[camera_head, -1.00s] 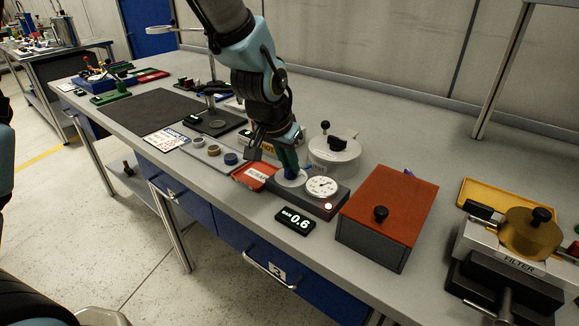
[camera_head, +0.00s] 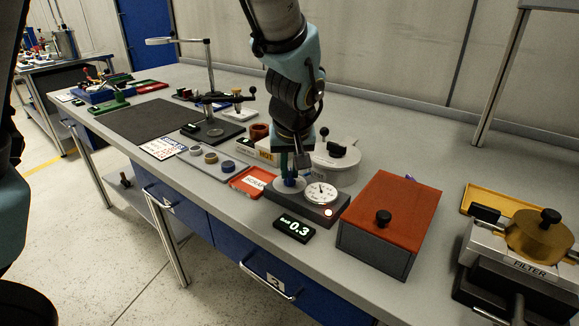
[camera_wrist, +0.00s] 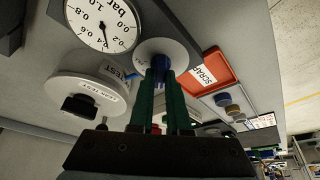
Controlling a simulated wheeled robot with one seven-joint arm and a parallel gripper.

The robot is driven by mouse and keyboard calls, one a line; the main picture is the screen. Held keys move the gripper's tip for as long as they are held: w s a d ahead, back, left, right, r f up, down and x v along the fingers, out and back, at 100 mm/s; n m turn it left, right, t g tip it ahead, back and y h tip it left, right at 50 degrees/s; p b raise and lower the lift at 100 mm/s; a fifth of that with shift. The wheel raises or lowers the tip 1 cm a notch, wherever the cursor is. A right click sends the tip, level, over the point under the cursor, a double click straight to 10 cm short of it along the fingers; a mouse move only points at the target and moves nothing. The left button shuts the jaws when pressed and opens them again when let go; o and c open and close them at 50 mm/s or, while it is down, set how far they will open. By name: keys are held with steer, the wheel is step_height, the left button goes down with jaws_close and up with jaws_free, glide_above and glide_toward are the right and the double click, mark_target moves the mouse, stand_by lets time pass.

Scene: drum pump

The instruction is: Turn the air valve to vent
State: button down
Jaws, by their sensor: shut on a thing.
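In the head view the knob (camera_head: 288,183) is partly hidden by my gripper (camera_head: 290,177). In the wrist view my gripper (camera_wrist: 160,76) has its green fingers closed around the knob from both sides. A white dial gauge (camera_head: 321,193) sits on the same block, right of the knob. A black readout (camera_head: 294,228) in front shows 0.3. A small light glows by the gauge. The valve's position marking cannot be read.
A red scrap tray (camera_head: 249,182) lies left of the block. A white leak-test pot (camera_head: 336,163) stands close behind it. An orange-lidded box (camera_head: 390,223) stands close on the right, a filter unit (camera_head: 514,248) farther right.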

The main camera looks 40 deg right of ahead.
steer(key=shift+n, duration=0.4)
steer(key=c, duration=0.9)
jaws_free()
steer(key=v, duration=1)
steer(key=shift+s+d+r, duration=0.1)
steer(key=shift+s+r, duration=0.15)
steer(key=shift+r, duration=0.15)
steer(key=shift+w, duration=0.1)
